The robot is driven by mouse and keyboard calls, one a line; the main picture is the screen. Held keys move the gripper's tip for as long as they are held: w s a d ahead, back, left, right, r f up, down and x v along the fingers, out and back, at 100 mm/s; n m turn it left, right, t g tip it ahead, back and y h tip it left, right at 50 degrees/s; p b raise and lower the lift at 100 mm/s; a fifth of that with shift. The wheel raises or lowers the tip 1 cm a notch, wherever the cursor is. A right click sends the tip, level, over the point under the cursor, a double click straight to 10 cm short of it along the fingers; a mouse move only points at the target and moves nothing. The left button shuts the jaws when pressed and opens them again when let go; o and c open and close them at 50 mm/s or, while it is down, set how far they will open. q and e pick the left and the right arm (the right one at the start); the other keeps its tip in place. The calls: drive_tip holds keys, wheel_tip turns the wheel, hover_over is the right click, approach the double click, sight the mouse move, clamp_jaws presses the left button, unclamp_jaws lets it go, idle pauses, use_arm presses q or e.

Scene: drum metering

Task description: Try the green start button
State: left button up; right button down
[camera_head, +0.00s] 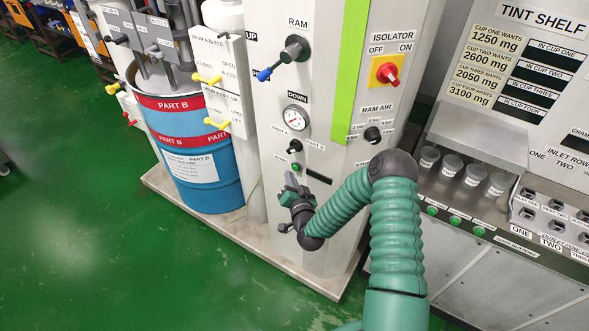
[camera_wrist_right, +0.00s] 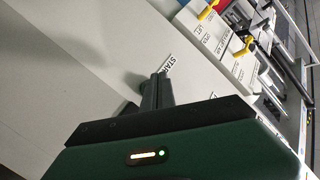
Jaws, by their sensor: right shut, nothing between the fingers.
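The panel of the white cabinet carries a small green button (camera_head: 296,167) under a small label in the head view, just above my right gripper's fingertips. My right gripper (camera_head: 290,180) is shut and empty, close to the panel face; I cannot tell if it touches. In the wrist view its closed fingers (camera_wrist_right: 160,88) point at the panel beside a label that starts with "STA" (camera_wrist_right: 169,63). The button is not clearly seen there; a dark round shape beside the fingers may be a knob or a shadow. My left gripper is not in view.
Above are a gauge (camera_head: 295,118), a blue-tipped RAM lever (camera_head: 284,58), a RAM AIR knob (camera_head: 372,134) and a red isolator switch (camera_head: 387,73). A blue PART B drum (camera_head: 203,150) stands left. The right bench has cups (camera_head: 451,165) and green front buttons (camera_head: 455,219).

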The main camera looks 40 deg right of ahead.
drive_tip(key=shift+d, duration=0.15)
idle(0.4)
drive_tip(key=shift+w+d+r, duration=0.15)
drive_tip(key=shift+d, duration=0.05)
drive_tip(key=shift+w+d, duration=0.15)
drive_tip(key=shift+d, duration=0.25)
idle(0.7)
drive_tip(key=shift+a, duration=0.1)
drive_tip(key=shift+s+a, duration=0.3)
drive_tip(key=shift+a, duration=0.35)
drive_tip(key=shift+a, duration=0.1)
drive_tip(key=shift+s+a, duration=0.35)
drive_tip(key=shift+a, duration=0.4)
drive_tip(key=shift+s+a, duration=0.3)
drive_tip(key=shift+a, duration=0.45)
drive_tip(key=shift+s+a, duration=0.35)
drive_tip(key=shift+a, duration=0.4)
